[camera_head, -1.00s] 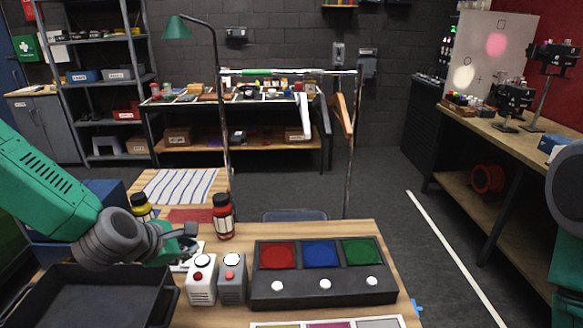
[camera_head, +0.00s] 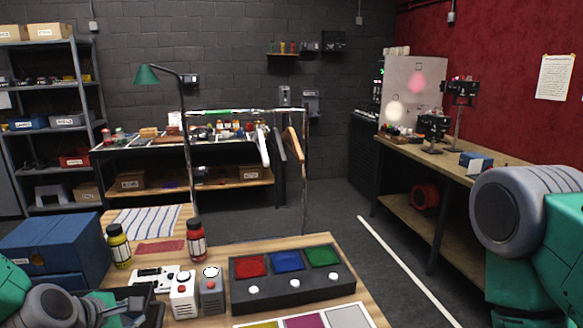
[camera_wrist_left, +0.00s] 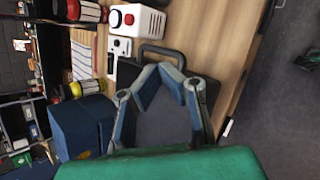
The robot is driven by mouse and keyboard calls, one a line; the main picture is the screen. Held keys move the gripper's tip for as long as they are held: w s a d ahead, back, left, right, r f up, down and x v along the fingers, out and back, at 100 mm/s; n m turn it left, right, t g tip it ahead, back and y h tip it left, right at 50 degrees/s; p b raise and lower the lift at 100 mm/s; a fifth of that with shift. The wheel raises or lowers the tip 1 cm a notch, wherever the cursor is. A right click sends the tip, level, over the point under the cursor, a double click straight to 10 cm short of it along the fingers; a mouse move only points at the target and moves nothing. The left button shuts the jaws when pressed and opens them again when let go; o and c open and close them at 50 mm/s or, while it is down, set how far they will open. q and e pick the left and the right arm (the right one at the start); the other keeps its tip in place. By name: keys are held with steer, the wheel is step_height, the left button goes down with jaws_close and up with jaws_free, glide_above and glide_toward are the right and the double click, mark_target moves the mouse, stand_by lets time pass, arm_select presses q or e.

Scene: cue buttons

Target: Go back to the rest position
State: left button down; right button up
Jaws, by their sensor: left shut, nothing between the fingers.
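My left gripper (camera_head: 125,308) is at the lower left of the head view, low over the black tray. It also shows in the left wrist view (camera_wrist_left: 165,70), with its fingers drawn together and nothing between them. A white button box (camera_head: 183,298) and a grey button box (camera_head: 211,294), each with a red button, stand to its right, apart from it. The black panel (camera_head: 292,299) with red, blue and green squares and white buttons lies further right. My right arm shows at the right edge of the head view; its gripper is out of view.
A black tray (camera_head: 152,316) is by the left gripper. Blue bins (camera_head: 55,245) stand at the left. A yellow bottle (camera_head: 119,248) and a red bottle (camera_head: 196,242) stand behind the boxes. A workbench (camera_head: 455,165) is at the back right.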

arm_select(q)
steer(key=s+f+m+b, duration=0.1)
steer(key=f, duration=0.2)
steer(key=s+d+f+m+g+b, duration=0.1)
steer(key=f+m, duration=0.1)
steer(key=f, duration=0.1)
steer(key=s+f+m+b, duration=0.1)
steer(key=f, duration=0.2)
steer(key=shift+s+d+g, duration=0.15)
steer(key=shift+d+g, duration=0.15)
steer(key=shift+d, duration=0.05)
steer(key=s+d+f+m+g+y+b, duration=0.1)
steer(key=s+f+m+g+b, duration=0.5)
steer(key=s+f+m+b, duration=0.6)
steer(key=s+f+m, duration=0.8)
steer(key=s+f, duration=0.4)
steer(key=f, duration=0.1)
steer(key=shift+s+f+y, duration=0.25)
steer(key=shift+s+y, duration=0.05)
steer(key=shift+s, duration=0.1)
steer(key=shift+a, duration=0.1)
steer(key=shift+w+d, duration=0.15)
steer(key=shift+d, duration=0.1)
